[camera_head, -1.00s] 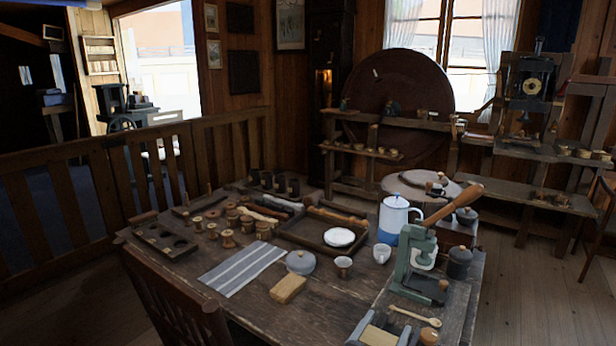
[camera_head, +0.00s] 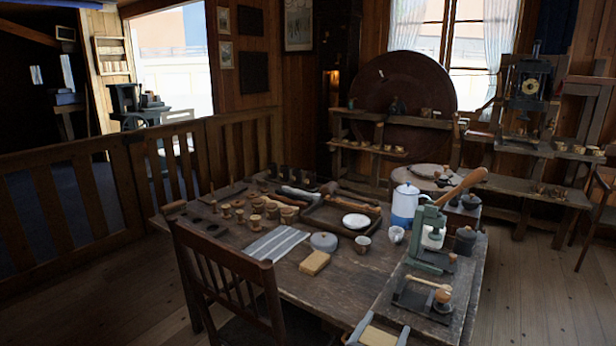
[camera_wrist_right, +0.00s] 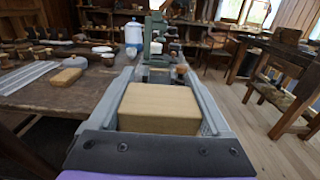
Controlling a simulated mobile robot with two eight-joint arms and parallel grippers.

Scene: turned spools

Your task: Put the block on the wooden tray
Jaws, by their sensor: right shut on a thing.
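My right gripper (camera_head: 380,331) shows at the bottom edge of the head view, in front of the table's near right corner. It is shut on a tan block (camera_head: 377,338). In the right wrist view the block (camera_wrist_right: 160,108) sits between the two grey fingers. The wooden tray (camera_head: 326,219) lies on the table, dark and shallow-rimmed, with a white plate (camera_head: 356,221) in its right part. The gripper and block are well apart from the tray. My left gripper is out of view.
A green press (camera_head: 430,240), blue-white pot (camera_head: 405,203) and cups stand right of the tray. A chair (camera_head: 228,275) stands at the front left.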

